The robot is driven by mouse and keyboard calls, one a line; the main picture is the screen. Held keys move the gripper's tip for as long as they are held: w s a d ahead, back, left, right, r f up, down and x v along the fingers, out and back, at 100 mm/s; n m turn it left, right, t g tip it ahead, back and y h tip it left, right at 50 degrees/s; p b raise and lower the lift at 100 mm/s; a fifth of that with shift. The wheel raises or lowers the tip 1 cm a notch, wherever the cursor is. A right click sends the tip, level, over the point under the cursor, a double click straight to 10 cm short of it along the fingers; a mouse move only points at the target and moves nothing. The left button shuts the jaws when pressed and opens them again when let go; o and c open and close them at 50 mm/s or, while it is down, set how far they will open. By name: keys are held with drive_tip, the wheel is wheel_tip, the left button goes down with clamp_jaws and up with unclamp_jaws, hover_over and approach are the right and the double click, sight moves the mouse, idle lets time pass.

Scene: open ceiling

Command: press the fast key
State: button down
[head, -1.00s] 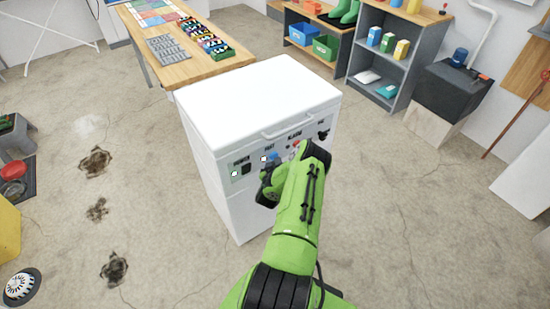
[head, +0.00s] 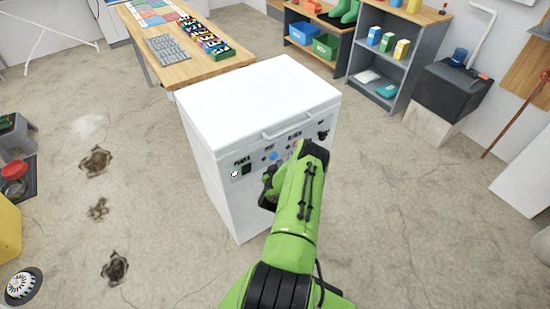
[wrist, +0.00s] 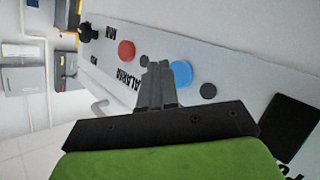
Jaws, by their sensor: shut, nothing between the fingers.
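The fast key is a round blue button (head: 273,155) under the FAST label on the front panel of a white chest freezer (head: 262,95). In the wrist view the blue key (wrist: 181,73) lies just right of my gripper's tips (wrist: 158,66), its left edge partly covered by a finger. My gripper is shut and empty; its dark end also shows in the head view (head: 269,176), just below the key. I cannot tell whether the tips touch the panel. A small dark round lamp (wrist: 208,91) sits beside the blue key.
A red button (wrist: 126,51) by the ALARM label and a black knob (wrist: 87,33) lie left of the gripper in the wrist view. A black power switch (head: 247,168) is on the panel's left. The lid handle (head: 288,127) juts out above.

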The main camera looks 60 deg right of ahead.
drive_tip(key=s+a+p, duration=0.1)
drive_tip(key=s+a, duration=0.1)
drive_tip(key=s, duration=0.3)
drive_tip(key=shift+s+a, duration=0.2)
drive_tip(key=shift+a, duration=0.2)
